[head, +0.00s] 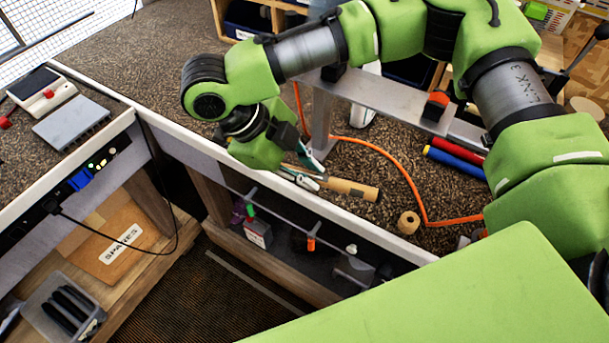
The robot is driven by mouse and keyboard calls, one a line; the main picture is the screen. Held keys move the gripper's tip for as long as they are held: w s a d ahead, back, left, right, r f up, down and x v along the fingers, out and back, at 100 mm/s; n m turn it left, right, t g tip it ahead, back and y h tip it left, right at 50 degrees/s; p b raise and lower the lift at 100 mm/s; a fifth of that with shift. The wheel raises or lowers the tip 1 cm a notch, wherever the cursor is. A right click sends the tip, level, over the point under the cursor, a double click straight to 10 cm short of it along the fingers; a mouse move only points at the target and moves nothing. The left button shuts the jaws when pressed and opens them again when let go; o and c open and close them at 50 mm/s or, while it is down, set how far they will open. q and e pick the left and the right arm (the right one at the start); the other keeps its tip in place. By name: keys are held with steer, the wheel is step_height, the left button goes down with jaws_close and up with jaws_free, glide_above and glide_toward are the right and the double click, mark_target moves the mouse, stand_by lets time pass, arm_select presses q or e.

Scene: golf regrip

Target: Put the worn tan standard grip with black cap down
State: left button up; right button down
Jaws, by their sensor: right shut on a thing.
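The worn tan grip (352,189) shows as a tan cylinder low over the dark speckled bench top, near the front edge. My right gripper (308,174) is shut on its left part, and the grip's right part sticks out past the fingers. I cannot tell whether the grip touches the bench. My left gripper is not in view.
An orange cord (400,170) curves across the bench. A tan roll (409,222) stands near the front edge. Blue (454,163) and red (460,151) cylinders lie at right, by a metal rail (385,93). Below are a shelf and a "SPARES" box (115,240).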

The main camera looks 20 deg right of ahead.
steer(key=w+f, duration=0.1)
steer(key=f, duration=0.1)
steer(key=w+f, duration=0.1)
steer(key=w, duration=0.1)
steer(key=shift+d+f, duration=0.15)
steer(key=shift+f, duration=0.25)
steer(key=f+p, duration=0.2)
steer(key=f, duration=0.1)
steer(key=shift+w+d, duration=0.1)
steer(key=shift+w, duration=0.2)
steer(key=shift+f, duration=0.5)
steer(key=c, duration=2)
jaws_free()
steer(key=shift+o, duration=0.2)
steer(key=b+v, duration=0.3)
steer(key=v, duration=0.8)
steer(key=shift+w+r, duration=0.1)
steer(key=shift+r, duration=0.1)
steer(key=shift+a+r, duration=0.25)
steer(key=shift+r, duration=0.05)
